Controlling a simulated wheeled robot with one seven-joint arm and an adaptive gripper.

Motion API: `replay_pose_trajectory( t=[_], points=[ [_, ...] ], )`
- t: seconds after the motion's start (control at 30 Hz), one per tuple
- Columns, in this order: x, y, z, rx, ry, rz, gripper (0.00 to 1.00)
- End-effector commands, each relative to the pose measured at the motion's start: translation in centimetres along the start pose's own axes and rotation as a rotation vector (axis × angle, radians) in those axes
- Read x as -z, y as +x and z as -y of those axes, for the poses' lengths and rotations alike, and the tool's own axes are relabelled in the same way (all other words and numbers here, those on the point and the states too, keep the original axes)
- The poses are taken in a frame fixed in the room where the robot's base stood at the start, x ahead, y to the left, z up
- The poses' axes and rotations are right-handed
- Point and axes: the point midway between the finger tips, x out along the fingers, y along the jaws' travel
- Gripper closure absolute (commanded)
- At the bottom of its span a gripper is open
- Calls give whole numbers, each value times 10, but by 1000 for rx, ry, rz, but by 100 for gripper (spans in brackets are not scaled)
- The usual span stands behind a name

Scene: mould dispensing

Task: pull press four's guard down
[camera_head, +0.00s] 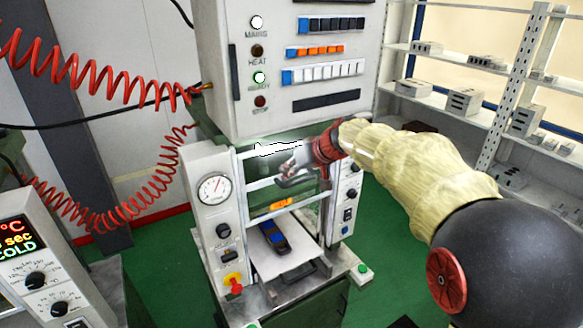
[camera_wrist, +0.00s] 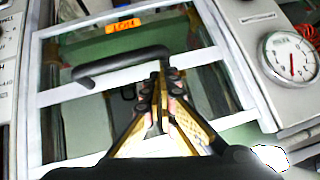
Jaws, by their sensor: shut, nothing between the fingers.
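The press (camera_head: 208,190) stands at the middle of the head view, with a round gauge on its left column. Its guard (camera_head: 262,184) is a clear panel with white bars, in front of the upper part of the press opening. The guard also fills much of the wrist view (camera_wrist: 75,96), where its black bar handle (camera_wrist: 112,66) crosses the panel. My gripper (camera_head: 286,172) is in front of the guard. In the wrist view my gripper (camera_wrist: 161,70) is shut and empty, its fingertips overlapping the handle's right end. I cannot tell whether they touch it.
Below the guard, a dark blue block (camera_head: 273,238) lies on a pale plate (camera_head: 290,258). A control cabinet (camera_head: 290,80) hangs above. A temperature controller (camera_head: 40,265) stands at lower left, and shelves (camera_head: 470,110) hold grey blocks at right. Red coiled hoses (camera_head: 90,75) hang at left.

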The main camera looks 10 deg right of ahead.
Motion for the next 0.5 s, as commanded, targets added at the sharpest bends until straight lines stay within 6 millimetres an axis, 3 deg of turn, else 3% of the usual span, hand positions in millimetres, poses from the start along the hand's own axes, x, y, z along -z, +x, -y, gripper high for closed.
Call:
replay_pose_trajectory(
  t=[0.5],
  points=[
    [-4, 4, -1, 0, 0, 0, 100]
  ],
)
